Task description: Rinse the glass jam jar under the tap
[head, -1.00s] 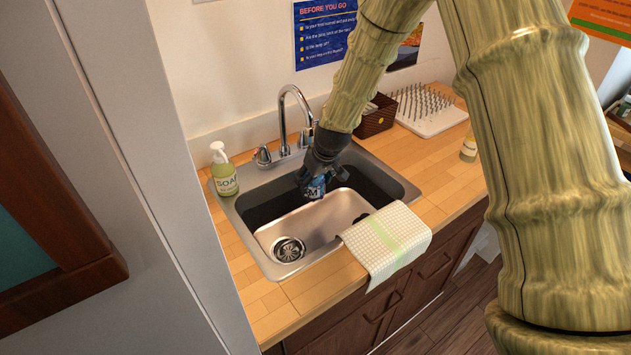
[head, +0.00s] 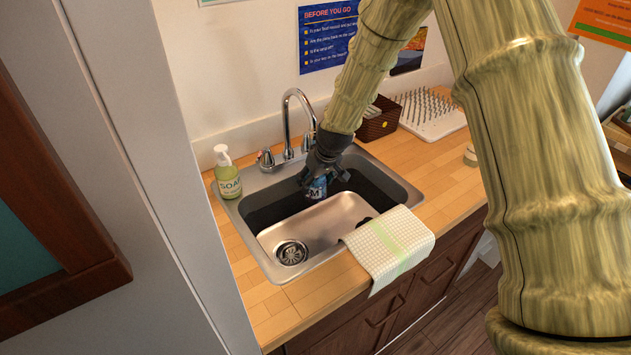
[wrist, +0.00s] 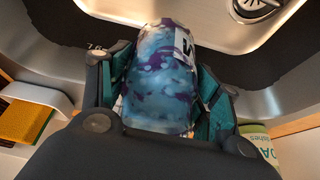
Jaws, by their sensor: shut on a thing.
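My gripper (head: 316,180) is shut on the glass jam jar (head: 317,188) and holds it inside the upper part of the sink, near the tap. In the wrist view the jar (wrist: 155,85) looks blue with purple blotches and part of a white label with dark lettering; the fingers of my gripper (wrist: 165,90) press on both its sides. The chrome tap (head: 300,105) arches over the sink's back edge, its spout just behind and above my gripper. I see no running water. The steel sink basin (head: 310,226) lies below, with its drain (head: 291,253) at lower left.
A soap bottle (head: 228,178) stands at the sink's left corner. A checked cloth (head: 388,250) drapes over the front right edge. A brown basket (head: 380,122) and a white drying rack (head: 432,126) stand at the back right. A yellow sponge (wrist: 20,122) shows in the wrist view.

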